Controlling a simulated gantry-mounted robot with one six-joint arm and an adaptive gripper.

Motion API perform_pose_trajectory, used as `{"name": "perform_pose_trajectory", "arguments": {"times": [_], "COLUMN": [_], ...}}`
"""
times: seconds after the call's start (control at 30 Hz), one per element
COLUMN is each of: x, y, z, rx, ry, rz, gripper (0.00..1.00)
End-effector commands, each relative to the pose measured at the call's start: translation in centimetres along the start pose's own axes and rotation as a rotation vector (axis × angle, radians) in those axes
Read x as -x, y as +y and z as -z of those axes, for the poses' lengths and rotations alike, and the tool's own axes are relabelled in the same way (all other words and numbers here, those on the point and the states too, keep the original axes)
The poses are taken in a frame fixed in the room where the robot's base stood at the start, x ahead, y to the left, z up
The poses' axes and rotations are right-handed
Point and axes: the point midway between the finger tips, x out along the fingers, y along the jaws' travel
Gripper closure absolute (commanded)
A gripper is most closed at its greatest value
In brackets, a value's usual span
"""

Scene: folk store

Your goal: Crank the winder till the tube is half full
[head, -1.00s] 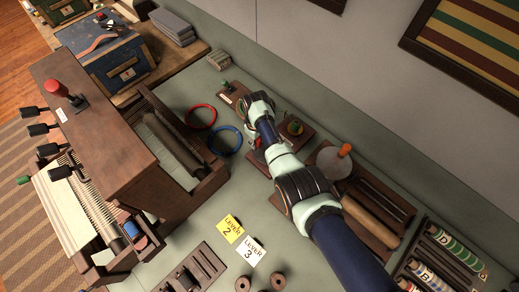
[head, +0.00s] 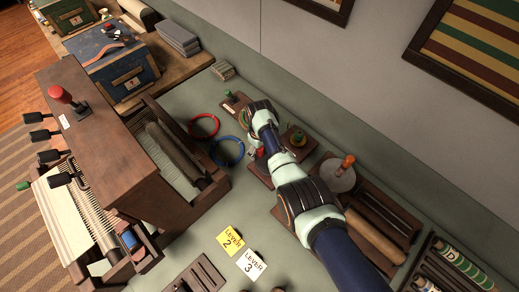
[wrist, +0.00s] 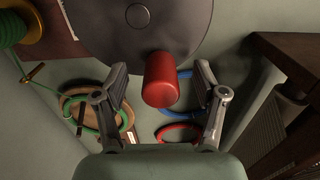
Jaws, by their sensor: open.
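A red crank handle (wrist: 160,80) stands out from a dark grey disc (wrist: 115,30) in the wrist view; I take this for the winder. My gripper (wrist: 160,73) is open, with one finger on each side of the handle and gaps visible. In the head view the winder's board (head: 257,170) is partly covered by my arm, and a little red shows beside my wrist. A spool of green thread (wrist: 18,22) is at the upper left of the wrist view. I cannot make out the tube or how full it is.
A blue ring (head: 241,153) and a red ring (head: 217,127) lie left of the winder. A wooden loom (head: 130,150) stands further left. A grey disc with an orange handle (head: 348,161) is to the right. Yellow (head: 230,240) and white (head: 251,264) lever cards lie in front.

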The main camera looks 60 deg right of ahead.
Motion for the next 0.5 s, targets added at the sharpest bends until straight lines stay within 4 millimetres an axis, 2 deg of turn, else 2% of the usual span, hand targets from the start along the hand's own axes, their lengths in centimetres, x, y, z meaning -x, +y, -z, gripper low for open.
{"name": "perform_pose_trajectory", "arguments": {"times": [0.33, 0.5], "x": [0.1, 1.2], "y": [0.0, 0.0], "z": [0.0, 0.0], "rx": [0.000, 0.000], "ry": [0.000, 0.000], "rz": [0.000, 0.000], "gripper": [0.29, 0.29]}}
